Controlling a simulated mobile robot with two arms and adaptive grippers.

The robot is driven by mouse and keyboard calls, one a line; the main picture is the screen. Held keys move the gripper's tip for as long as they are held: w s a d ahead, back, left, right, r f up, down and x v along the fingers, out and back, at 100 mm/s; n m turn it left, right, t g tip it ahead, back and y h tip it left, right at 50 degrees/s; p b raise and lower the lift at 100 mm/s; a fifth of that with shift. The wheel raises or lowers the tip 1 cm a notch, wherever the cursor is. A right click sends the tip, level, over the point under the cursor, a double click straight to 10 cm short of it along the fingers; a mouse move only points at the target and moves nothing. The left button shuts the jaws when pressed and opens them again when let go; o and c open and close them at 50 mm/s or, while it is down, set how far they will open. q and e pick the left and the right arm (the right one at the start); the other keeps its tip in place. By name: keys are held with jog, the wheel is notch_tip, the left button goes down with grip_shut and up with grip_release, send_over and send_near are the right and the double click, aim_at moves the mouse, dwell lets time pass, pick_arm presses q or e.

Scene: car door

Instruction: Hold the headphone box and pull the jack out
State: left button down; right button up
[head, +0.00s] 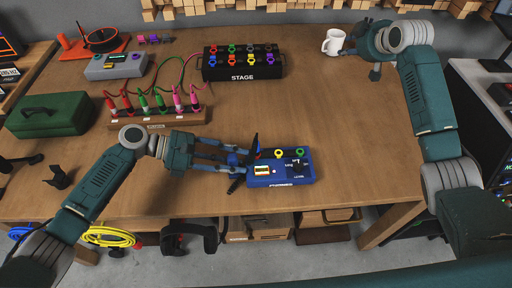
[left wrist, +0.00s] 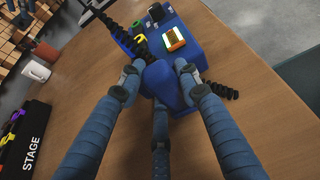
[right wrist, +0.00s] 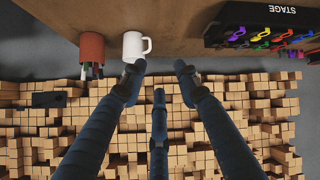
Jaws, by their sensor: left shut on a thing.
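The blue headphone box (head: 299,176) lies on the table near its front edge, with a small lit display, a dark knob, and yellow and green rings. My left gripper (head: 242,163) is at its left end. In the left wrist view my left gripper (left wrist: 158,78) has its fingers on either side of a blue block joined to the box (left wrist: 199,53). A black ribbed length shows on both sides; I cannot tell whether it belongs to the jack. My right gripper (right wrist: 159,66) is open and empty near the white mug (right wrist: 132,46). The jack is not clearly visible.
The black STAGE box (head: 243,76) stands at the back. A wooden block with several coloured plugs (head: 157,118) is behind my left arm. A green case (head: 50,116) is at left. The white mug also shows in the head view (head: 332,45).

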jog(key=s+a+n+g+y, duration=0.2)
jog(key=a+n, duration=0.1)
jog(key=a, duration=1)
jog(key=n+g+h, duration=0.3)
jog(key=n+g, duration=0.5)
jog(key=n, duration=0.1)
send_over(257, 141)
jog(key=f, duration=0.4)
jog(key=shift+w+a+f, duration=0.15)
jog(key=shift+w, duration=0.05)
jog(key=shift+s+f+g, duration=0.1)
jog(key=shift+s+g, duration=0.2)
jog(key=shift+f, duration=4.5)
